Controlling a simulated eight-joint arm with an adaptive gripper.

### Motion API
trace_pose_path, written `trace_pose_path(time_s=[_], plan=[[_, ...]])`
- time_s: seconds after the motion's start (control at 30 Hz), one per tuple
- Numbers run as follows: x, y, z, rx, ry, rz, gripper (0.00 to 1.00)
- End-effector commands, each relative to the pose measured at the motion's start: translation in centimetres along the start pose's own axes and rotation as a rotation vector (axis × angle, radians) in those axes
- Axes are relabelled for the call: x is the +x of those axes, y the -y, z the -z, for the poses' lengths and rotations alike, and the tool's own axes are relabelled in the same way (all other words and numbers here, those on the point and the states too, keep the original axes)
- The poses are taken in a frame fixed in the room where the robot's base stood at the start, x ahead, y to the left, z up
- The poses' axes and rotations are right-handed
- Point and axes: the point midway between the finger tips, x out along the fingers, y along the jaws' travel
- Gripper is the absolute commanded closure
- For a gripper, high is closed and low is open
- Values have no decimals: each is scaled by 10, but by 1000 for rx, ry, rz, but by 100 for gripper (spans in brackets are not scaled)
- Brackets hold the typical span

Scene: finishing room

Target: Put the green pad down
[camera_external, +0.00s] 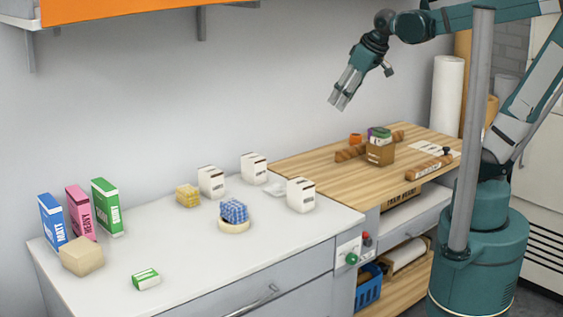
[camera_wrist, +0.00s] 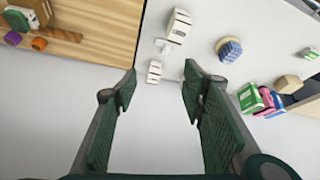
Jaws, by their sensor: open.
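My gripper (camera_external: 341,98) is raised high above the back of the counter, angled down and left. Its two fingers stand apart with nothing between them, as the wrist view also shows (camera_wrist: 157,88). A small green and white block (camera_external: 146,280) lies on the white counter at the front left; it also shows at the right edge of the wrist view (camera_wrist: 308,53). Another green-topped item (camera_external: 380,132) sits on or in a small brown box (camera_external: 380,153) on the wooden top. I cannot tell which one is the green pad. My gripper touches neither.
Blue (camera_external: 52,222), pink (camera_external: 80,213) and green (camera_external: 106,207) upright boxes stand left behind a beige block (camera_external: 82,256). Several white boxes, a yellow block (camera_external: 188,195) and a blue checked block (camera_external: 234,210) on a cream ring (camera_external: 234,226) occupy the middle. The counter's front is mostly clear.

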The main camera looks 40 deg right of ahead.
Motion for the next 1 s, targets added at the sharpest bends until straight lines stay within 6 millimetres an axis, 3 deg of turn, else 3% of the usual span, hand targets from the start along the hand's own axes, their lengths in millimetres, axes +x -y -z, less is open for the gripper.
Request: trace_pose_path(time_s=[0.3, 0.53, 0.7, 1.0], plan=[[-9, -37, -64, 136, -54, -54, 58], [-10, -54, -102, 215, -88, -86, 58], [-10, -59, -115, 244, -101, -98, 58], [-10, -61, -118, 252, -105, -101, 58]])
